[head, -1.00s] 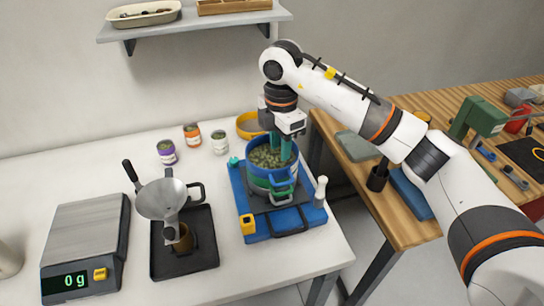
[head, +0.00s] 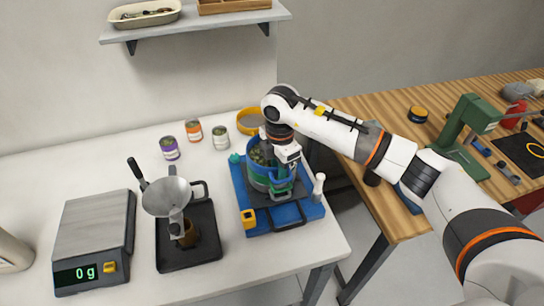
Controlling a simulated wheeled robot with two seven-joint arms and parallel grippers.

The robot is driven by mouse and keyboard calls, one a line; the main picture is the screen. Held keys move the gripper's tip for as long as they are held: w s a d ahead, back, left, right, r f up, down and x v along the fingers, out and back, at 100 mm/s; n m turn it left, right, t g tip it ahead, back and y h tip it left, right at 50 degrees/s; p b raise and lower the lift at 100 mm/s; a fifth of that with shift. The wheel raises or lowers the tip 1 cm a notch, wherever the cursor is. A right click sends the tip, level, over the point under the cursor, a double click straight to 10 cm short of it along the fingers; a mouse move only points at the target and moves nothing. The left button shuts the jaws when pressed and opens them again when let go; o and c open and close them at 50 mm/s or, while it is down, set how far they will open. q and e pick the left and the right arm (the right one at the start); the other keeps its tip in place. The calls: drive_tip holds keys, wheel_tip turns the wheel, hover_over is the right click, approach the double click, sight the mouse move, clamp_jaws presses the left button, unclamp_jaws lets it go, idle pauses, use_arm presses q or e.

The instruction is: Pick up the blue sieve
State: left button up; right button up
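The blue sieve (head: 251,171) stands on top of a green sieve (head: 256,185) on the blue shaker base (head: 251,217) on the white table. It holds a green granular material (head: 258,155), partly covered by my arm. My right gripper (head: 281,170) is pointing down at the right and front side of the blue sieve, with its teal fingers at rim height. The wrist hides part of the sieve, and I cannot tell whether the fingers touch it or are closed. My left gripper is not in view.
A white-handled brush-like item (head: 318,189) stands just right of the sieves. A tray with a funnel (head: 169,195), a scale (head: 92,240) and several small cans (head: 193,132) are to the left. A yellow sieve (head: 249,121) lies behind. A wooden bench (head: 400,222) is on the right.

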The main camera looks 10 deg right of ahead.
clamp_jaws()
